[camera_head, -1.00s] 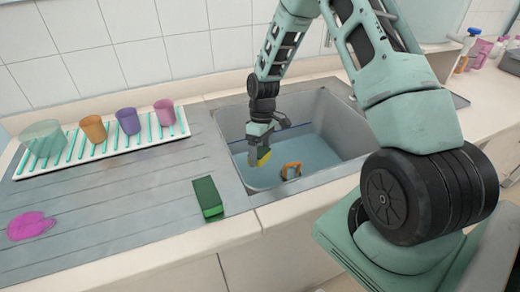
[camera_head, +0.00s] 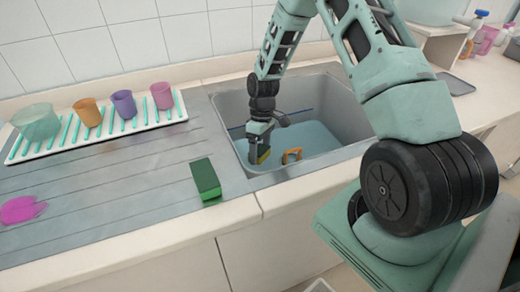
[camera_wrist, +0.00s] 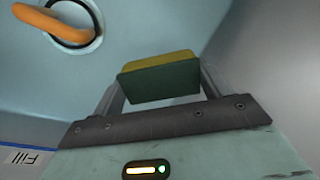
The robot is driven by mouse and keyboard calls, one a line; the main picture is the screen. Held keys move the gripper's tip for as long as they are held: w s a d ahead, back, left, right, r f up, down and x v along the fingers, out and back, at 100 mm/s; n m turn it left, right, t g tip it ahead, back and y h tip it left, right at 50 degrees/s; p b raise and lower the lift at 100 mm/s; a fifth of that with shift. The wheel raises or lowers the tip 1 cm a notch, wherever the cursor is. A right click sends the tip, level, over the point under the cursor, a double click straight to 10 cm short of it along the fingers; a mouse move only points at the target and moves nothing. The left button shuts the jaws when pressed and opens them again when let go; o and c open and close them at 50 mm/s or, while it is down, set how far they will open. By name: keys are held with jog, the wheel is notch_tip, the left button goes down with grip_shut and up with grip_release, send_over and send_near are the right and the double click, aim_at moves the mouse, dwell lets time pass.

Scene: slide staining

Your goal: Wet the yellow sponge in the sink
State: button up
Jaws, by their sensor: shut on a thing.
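The yellow sponge (camera_wrist: 160,66) has a yellow side and a dark green side. It sits between the two fingers of my gripper (camera_wrist: 160,88) in the wrist view. In the head view my gripper (camera_head: 260,155) reaches down into the left part of the sink (camera_head: 345,150), and only a small bit of yellow shows at its tip. The sink bottom looks pale blue, like shallow water. I cannot tell whether the sponge touches it.
A green sponge (camera_head: 206,179) lies on the counter left of the sink. A rack (camera_head: 60,148) holds several cups.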

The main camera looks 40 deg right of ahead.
dwell(0.3)
notch_tip(320, 180, up, 21)
jog(key=p, duration=1.6)
dwell(0.5)
dwell(2.0)
notch_tip(320, 180, up, 4)
jog(key=p, duration=0.4)
send_over(260, 150)
jog(key=shift+w, duration=0.1)
jog(key=shift+d, duration=0.1)
dwell(0.5)
